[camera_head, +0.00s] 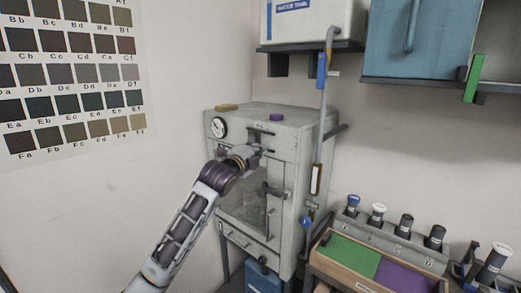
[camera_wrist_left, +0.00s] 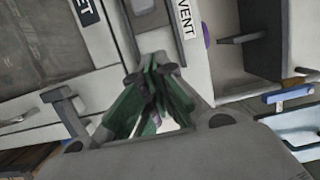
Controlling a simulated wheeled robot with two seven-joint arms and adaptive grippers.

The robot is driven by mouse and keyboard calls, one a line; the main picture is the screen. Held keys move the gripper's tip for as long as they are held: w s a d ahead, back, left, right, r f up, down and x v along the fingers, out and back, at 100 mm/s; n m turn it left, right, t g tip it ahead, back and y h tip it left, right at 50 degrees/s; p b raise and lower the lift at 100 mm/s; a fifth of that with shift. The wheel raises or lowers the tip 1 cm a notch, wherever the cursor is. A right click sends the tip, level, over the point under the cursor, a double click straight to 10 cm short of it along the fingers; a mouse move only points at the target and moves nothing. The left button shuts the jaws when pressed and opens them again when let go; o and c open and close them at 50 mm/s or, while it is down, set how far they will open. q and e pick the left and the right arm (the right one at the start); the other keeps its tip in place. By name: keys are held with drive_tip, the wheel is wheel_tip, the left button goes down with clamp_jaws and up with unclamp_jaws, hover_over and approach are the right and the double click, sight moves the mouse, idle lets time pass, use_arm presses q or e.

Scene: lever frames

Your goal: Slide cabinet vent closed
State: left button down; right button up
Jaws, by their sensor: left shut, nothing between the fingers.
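The grey cabinet (camera_head: 285,190) stands in the corner, with a round gauge and a windowed door on its front. Its vent (camera_head: 262,131) is a dark slot area high on the front, partly hidden by my left gripper. In the left wrist view a "VENT" label (camera_wrist_left: 186,20) sits beside a slotted strip with a small grey block (camera_wrist_left: 142,6) in it. My left gripper (camera_head: 263,150) is shut and empty. Its green-padded fingertips (camera_wrist_left: 155,65) are at the near end of that strip; whether they touch it I cannot tell. My right gripper is not in view.
A door handle (camera_head: 270,222) and a side latch (camera_head: 274,190) stick out below the gripper. A vertical pipe (camera_head: 322,130) with a blue valve runs along the cabinet's right side. A purple knob (camera_head: 276,117) and a yellow block (camera_head: 226,107) are on top.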

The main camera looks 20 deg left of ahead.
use_arm(q)
drive_tip(key=shift+s+a+b, duration=0.15)
drive_tip(key=shift+s+b, duration=0.05)
drive_tip(key=shift+s, duration=1.1)
drive_tip(key=shift+s+a+b, duration=0.15)
drive_tip(key=shift+s+b, duration=0.05)
drive_tip(key=shift+s, duration=1.05)
drive_tip(key=shift+n, duration=0.3)
